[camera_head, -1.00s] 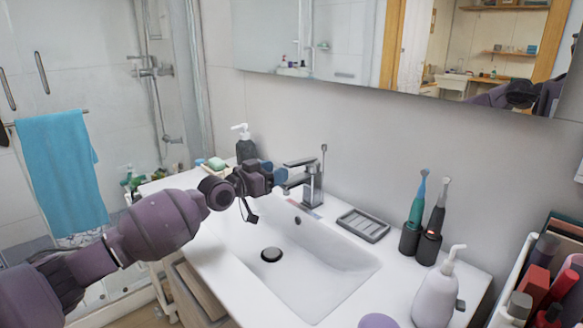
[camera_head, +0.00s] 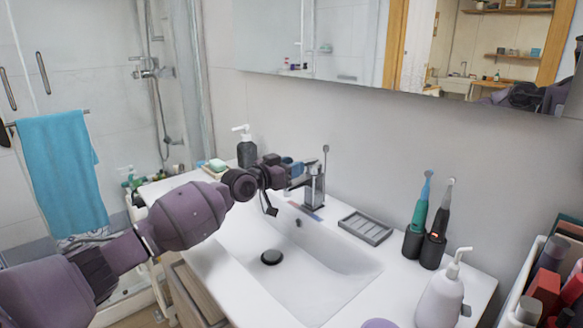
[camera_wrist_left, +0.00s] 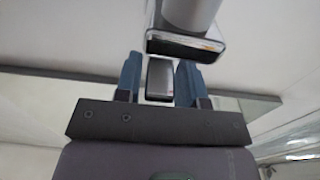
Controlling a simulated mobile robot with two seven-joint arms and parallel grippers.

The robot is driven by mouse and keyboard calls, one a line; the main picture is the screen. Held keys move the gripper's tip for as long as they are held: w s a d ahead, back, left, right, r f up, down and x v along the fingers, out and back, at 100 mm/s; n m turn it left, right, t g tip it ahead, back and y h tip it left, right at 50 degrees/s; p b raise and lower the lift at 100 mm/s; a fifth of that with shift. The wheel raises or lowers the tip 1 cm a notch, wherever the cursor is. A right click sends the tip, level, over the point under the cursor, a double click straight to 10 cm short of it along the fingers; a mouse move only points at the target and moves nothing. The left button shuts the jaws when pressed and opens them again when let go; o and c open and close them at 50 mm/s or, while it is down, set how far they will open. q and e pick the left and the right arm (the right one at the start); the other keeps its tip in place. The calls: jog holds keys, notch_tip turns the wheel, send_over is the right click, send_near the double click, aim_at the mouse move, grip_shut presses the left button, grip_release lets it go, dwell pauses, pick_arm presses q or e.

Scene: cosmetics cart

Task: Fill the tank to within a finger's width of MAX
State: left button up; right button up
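The chrome faucet (camera_head: 314,191) stands at the back of the white sink (camera_head: 325,274). My left gripper (camera_head: 290,167), with blue fingertips, is at its upper left side, by the lever. In the left wrist view, the blue fingers of my left gripper (camera_wrist_left: 160,72) stand on either side of a grey metal faucet part (camera_wrist_left: 160,80). Narrow gaps seem to show beside it, so the fingers look open around it. The faucet body (camera_wrist_left: 187,38) is just beyond the fingertips. No water stream shows. I see no tank. My right gripper is out of view.
A grey soap dish (camera_head: 365,227), two electric toothbrushes (camera_head: 430,225) and a white pump bottle (camera_head: 440,298) are right of the faucet. The basin is clear.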

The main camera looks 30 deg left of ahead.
pick_arm(q)
grip_shut()
jog(key=shift+r+g+p, duration=0.4)
jog(key=shift+r+p, duration=0.35)
jog(key=shift+r, duration=0.1)
jog(key=shift+r+g, duration=0.15)
jog(key=shift+g, duration=0.15)
jog(key=shift+w+y+p, duration=0.1)
jog(key=shift+y+p, duration=0.2)
jog(key=shift+p, duration=0.1)
jog(key=shift+f, duration=0.25)
jog(key=shift+o, duration=0.2)
grip_release()
jog(key=o, duration=0.3)
jog(key=shift+o, duration=0.2)
jog(key=shift+r, duration=0.1)
jog(key=p+v, duration=0.2)
jog(key=v, duration=0.8)
jog(key=shift+s+r, duration=0.2)
jog(key=shift+s, duration=0.1)
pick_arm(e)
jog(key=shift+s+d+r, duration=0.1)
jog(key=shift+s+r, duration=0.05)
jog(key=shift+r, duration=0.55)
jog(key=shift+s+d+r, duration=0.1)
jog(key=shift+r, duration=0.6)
pick_arm(q)
jog(key=shift+a, duration=0.15)
